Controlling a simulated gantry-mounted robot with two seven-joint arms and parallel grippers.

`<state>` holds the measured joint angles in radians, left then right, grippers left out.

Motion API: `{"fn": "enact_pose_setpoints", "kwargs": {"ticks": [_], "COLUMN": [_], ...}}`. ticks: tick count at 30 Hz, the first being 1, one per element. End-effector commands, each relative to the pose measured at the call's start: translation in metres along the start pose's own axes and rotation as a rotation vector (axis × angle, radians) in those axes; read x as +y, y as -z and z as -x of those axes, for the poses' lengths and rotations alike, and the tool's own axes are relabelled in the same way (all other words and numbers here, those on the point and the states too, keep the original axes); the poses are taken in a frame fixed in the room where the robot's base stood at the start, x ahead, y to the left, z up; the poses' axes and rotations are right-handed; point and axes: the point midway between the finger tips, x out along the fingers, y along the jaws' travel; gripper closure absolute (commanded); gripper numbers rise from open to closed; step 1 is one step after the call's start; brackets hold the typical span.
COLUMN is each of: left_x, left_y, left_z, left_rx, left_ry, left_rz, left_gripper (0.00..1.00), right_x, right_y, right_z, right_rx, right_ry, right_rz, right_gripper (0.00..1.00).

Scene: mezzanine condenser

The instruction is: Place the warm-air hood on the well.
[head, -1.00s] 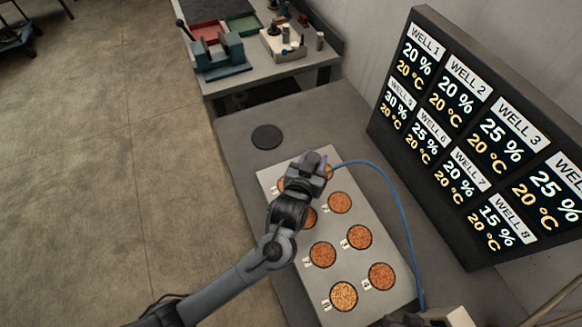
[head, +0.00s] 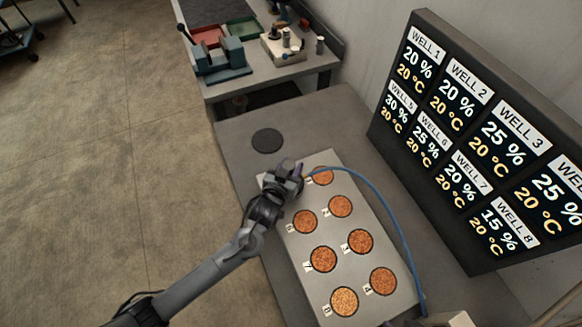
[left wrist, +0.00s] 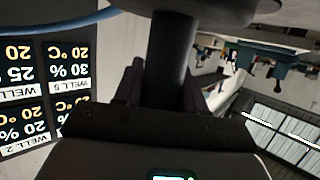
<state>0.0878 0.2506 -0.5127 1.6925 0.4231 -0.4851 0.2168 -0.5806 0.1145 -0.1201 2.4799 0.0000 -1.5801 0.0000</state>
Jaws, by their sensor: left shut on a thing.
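The grey well plate (head: 300,253) lies on the bench with two rows of round wells filled with orange-brown grains. Well 1 (head: 320,176) is at its far end, uncovered. My left gripper (head: 288,170) is over the plate's far left corner, hiding the well there. Its purple-grey fingers are shut on the dark stem of the warm-air hood (left wrist: 170,55), which shows in the left wrist view with a wide dark disc at the picture's top. In the head view the hood is hidden behind the gripper; whether it touches the plate cannot be told. My right gripper is out of view.
A blue hose (head: 385,200) arcs from the gripper along the plate's right side. A dark round disc (head: 267,140) lies on the bench beyond. A display board (head: 470,140) stands at the right, reading 30 % for well 5. A side table (head: 270,82) holds a vise and trays.

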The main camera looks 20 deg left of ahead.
Motion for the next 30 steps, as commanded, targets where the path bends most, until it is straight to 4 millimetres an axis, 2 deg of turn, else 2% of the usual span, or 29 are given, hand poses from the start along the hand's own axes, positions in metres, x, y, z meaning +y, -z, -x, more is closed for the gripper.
{"fn": "enact_pose_setpoints", "kwargs": {"ticks": [13,14,18,30], "left_x": [0.0004,0.0003,0.0004,0.0005], "left_y": [-0.004,-0.0047,-0.0046,-0.0011], "left_z": [-0.0019,-0.0016,-0.0015,0.0016], "left_rx": [0.003,0.001,0.001,0.001], "left_ry": [0.0,0.0,0.0,-0.001], "left_rz": [0.002,0.001,0.001,0.001], "left_gripper": [1.0,0.55,0.34,0.34], "right_x": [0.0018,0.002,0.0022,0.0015], "right_y": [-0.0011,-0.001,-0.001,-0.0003], "right_z": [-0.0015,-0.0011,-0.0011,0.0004], "right_rx": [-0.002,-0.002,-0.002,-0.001], "right_ry": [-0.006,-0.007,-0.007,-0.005], "right_rz": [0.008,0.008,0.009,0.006], "right_gripper": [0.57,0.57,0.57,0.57]}}
